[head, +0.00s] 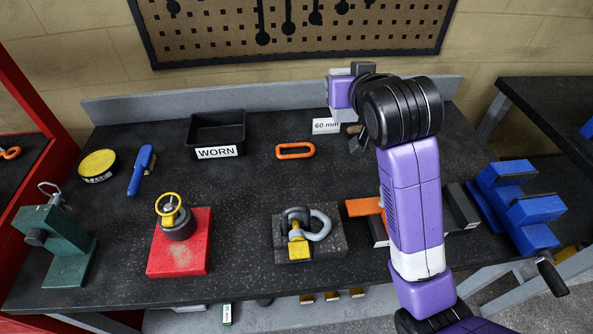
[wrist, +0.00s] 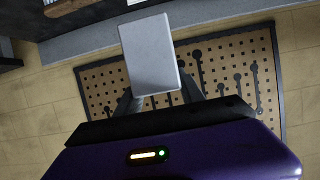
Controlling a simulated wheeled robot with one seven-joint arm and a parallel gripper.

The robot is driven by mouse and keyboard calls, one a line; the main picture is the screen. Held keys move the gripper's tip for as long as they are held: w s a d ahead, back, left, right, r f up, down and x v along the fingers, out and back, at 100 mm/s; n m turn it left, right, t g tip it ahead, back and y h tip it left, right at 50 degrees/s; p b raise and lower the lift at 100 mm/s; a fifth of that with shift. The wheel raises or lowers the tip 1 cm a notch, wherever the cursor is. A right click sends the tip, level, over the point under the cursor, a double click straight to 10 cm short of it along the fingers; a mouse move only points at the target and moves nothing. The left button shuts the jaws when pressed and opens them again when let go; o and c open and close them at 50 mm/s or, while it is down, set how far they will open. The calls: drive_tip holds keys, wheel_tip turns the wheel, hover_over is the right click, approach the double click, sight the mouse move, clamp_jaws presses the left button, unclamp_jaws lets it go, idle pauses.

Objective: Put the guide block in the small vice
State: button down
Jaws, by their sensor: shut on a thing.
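My gripper (wrist: 158,92) is shut on a pale grey rectangular block, the guide block (wrist: 150,52), which stands out from between its dark fingers. In the wrist view the gripper faces the wall and pegboard, with the block clear of any surface. In the head view my arm reaches over the back right of the bench; its elbow hides part of the area, and the block is hard to make out there. A blue vice-like fixture (head: 520,208) with a dark crank handle stands at the bench's right end, apart from the block. No size label shows on it.
On the dark bench (head: 250,180) are a green stand (head: 58,240), a red block (head: 180,250), a dark block with a shackle (head: 330,245), an orange link (head: 295,150) and a black WORN bin (head: 216,132). A 60 mm label (head: 325,126) stands at the back. The pegboard (head: 290,25) is behind.

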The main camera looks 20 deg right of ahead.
wheel_tip(320, 180, down, 20)
drive_tip(key=shift+r, duration=0.25)
idle(0.4)
drive_tip(key=shift+f+b, duration=0.15)
drive_tip(key=shift+b, duration=0.15)
drive_tip(key=c, duration=0.7)
unclamp_jaws()
drive_tip(key=shift+f, duration=0.15)
